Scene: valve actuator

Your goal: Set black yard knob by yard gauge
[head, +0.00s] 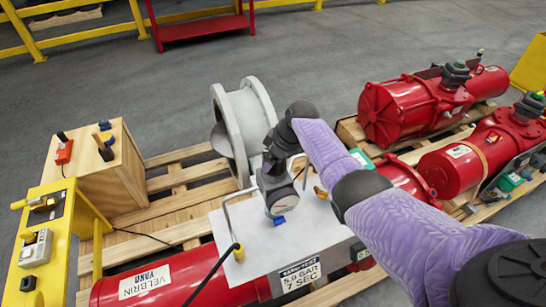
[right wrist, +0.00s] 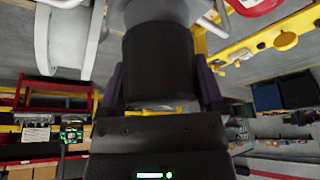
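The yard gauge (head: 280,201) is a round pale dial in a dark rim, on the grey-white plate (head: 225,225) of the stand; its reading is too small to tell. A sign (head: 300,273) below it says 5.0 BAR 7 SEC. My right gripper (head: 274,163) is just above the gauge, its arm coming in from the right. In the right wrist view the black knob (right wrist: 158,65) is a thick cylinder between the fingers of my right gripper (right wrist: 160,95). The fingers lie along both its sides and appear closed on it. In the head view my gripper hides the knob. My left gripper is not in view.
A red cylinder marked VELBRIN YARD (head: 150,284) lies at the front. A grey flanged spool (head: 246,120) stands behind the plate. A yellow control post (head: 38,240) and a wooden box (head: 88,175) are left. Red actuators (head: 400,108) sit on pallets at right.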

